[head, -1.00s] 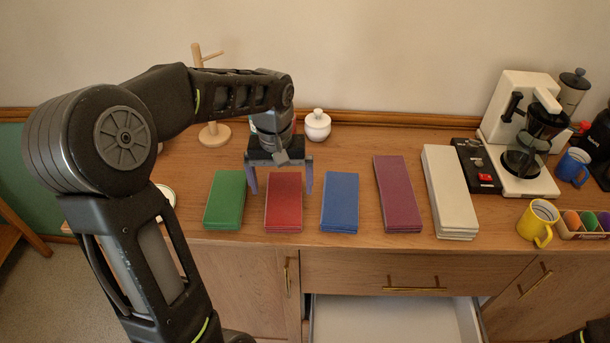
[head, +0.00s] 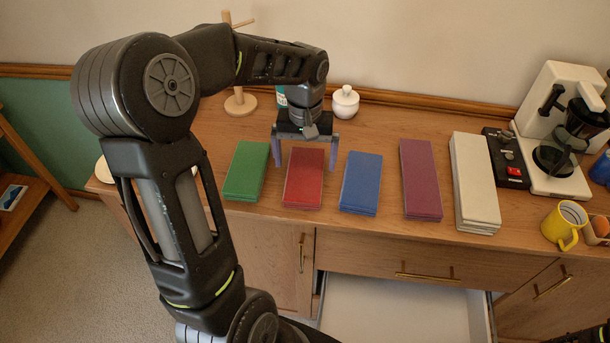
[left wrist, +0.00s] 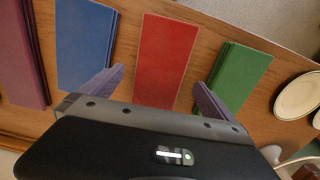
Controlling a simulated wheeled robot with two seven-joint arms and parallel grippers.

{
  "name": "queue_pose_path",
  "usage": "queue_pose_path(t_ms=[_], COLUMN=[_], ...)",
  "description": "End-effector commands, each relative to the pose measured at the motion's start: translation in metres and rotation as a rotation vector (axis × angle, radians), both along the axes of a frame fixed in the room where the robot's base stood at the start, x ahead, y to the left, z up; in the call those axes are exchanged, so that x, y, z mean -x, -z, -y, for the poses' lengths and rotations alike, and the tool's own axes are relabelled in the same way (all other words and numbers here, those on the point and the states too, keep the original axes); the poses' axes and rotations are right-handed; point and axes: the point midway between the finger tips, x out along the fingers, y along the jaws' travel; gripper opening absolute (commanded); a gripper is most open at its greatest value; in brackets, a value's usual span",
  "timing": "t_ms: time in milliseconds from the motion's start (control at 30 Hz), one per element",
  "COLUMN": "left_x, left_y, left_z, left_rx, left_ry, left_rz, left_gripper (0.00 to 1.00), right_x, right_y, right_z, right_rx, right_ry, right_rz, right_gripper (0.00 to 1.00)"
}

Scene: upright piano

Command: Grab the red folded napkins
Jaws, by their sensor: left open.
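The red folded napkins (head: 304,180) lie in a flat stack on the wooden sideboard, between the green stack and the blue stack. My left gripper (head: 305,165) is open above the far part of the red stack, with one finger on each side of it. In the left wrist view the red stack (left wrist: 165,58) lies between the two spread fingers (left wrist: 150,90), and nothing is held. I cannot tell how high the fingertips are above the wood. Of my right arm, at most a dark piece shows at the lower right corner; its gripper is not visible.
Green napkins (head: 246,172) and blue napkins (head: 361,184) lie close on either side. Purple napkins (head: 421,180) and white napkins (head: 474,185) lie farther right. A lidded white jar (head: 345,103) and a wooden stand (head: 240,103) are behind. An open drawer (head: 400,310) juts out below.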

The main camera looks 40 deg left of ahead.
Motion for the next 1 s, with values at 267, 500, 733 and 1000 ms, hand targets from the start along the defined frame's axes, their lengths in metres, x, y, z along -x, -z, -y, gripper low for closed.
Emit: queue_pose_path(t_ms=[267, 500, 733, 1000], left_x=[0.001, 0.000, 0.000, -0.001], left_y=[0.013, 0.047, 0.052, 0.052], left_z=[-0.001, -0.001, -0.001, -0.001], left_rx=[0.000, 0.001, -0.001, -0.001], left_ry=[-0.001, 0.001, 0.000, 0.000], left_rz=[-0.004, -0.003, 0.001, 0.001], left_gripper=[1.00, 1.00, 1.00, 1.00], right_x=[0.001, 0.002, 0.002, 0.002], right_y=[-0.007, -0.014, -0.014, -0.014], right_z=[0.000, 0.001, 0.001, 0.001], right_rx=[0.002, 0.004, 0.004, 0.004], right_ry=[0.000, 0.001, 0.002, 0.001], right_rz=[-0.003, -0.006, -0.007, -0.006], right_gripper=[0.36, 0.36, 0.36, 0.36])
